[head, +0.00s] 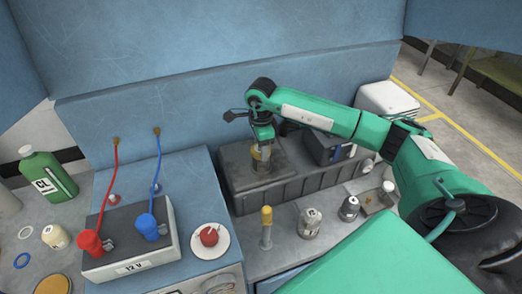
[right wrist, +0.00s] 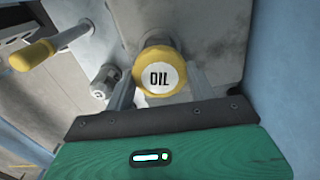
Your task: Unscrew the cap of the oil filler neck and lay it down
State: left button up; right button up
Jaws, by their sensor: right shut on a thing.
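The yellow cap (right wrist: 160,71) has a white face marked OIL and fills the middle of the right wrist view. In the head view the cap (head: 261,153) sits at the top of the filler neck (head: 260,167) on the dark engine block. My right gripper (head: 263,145) points down over it. Its fingers stand on either side of the cap and are shut on it. In the right wrist view the neck (right wrist: 157,38) shows just behind the cap; whether any thread is exposed is hidden. My left gripper is not in view.
A yellow-handled tool (head: 266,228), a light canister (head: 309,223) and a dark-topped one (head: 349,208) stand on the bench in front of the block. To the left are a 12 V battery (head: 132,267), a red object on a white dish (head: 222,250) and a green oil bottle (head: 47,175).

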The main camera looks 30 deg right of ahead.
jog(key=shift+s+f+n, duration=0.1)
jog(key=shift+f+n, duration=0.05)
jog(key=shift+n, duration=0.25)
jog(key=shift+f+n+b, duration=0.2)
jog(key=shift+n+b, duration=0.4)
jog(key=shift+b, duration=0.1)
jog(key=shift+n+b, duration=0.7)
jog(key=shift+n, duration=0.3)
jog(key=shift+r+n+b, duration=0.1)
jog(key=shift+n+b, duration=0.3)
jog(key=shift+n, duration=0.6)
